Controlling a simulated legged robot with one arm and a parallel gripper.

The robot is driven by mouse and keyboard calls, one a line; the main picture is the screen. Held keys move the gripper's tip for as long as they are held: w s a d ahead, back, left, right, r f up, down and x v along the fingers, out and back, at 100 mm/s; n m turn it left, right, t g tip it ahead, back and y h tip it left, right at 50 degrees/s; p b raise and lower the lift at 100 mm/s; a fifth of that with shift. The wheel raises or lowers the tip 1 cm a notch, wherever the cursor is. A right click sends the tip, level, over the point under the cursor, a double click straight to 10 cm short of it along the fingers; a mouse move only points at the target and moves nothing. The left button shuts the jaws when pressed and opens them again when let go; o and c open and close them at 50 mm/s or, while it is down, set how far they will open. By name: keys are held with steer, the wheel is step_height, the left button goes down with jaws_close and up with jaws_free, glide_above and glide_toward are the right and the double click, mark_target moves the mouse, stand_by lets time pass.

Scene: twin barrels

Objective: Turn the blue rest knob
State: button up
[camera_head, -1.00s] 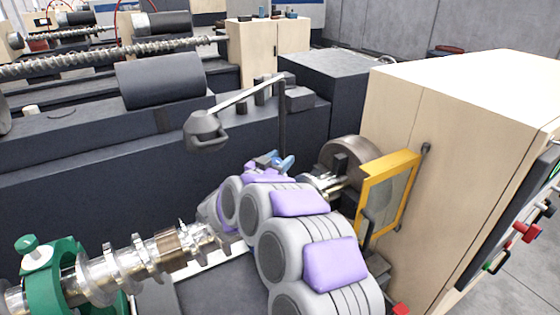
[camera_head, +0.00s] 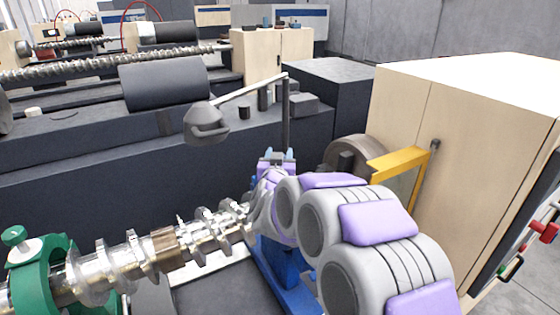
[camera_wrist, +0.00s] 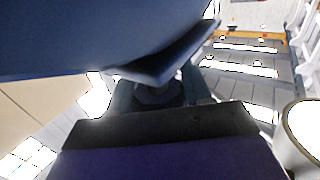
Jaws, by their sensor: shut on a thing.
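My gripper (camera_head: 277,158) is at the far end of the arm, above the blue rest. In the wrist view, a large blue jaw crosses the top and a dark-padded jaw lies below. My gripper is shut on the knob (camera_wrist: 158,96), which shows only as a dark shape between them. Most of the knob is hidden, so its turn angle cannot be told.
A green ring-shaped rest (camera_head: 45,275) holds the crankshaft at left. A grey lamp (camera_head: 206,122) hangs on a thin arm above. A yellow frame (camera_head: 400,160) and beige cabinet (camera_head: 470,120) stand right. Open air lies above the crankshaft.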

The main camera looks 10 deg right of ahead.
steer(key=shift+f, duration=0.15)
steer(key=o, duration=1)
steer(key=shift+a, duration=0.15)
steer(key=shift+c, duration=0.2)
steer(key=b+v, duration=0.4)
steer(key=v, duration=1.3)
steer(key=shift+s, duration=0.2)
steer(key=shift+a, duration=0.1)
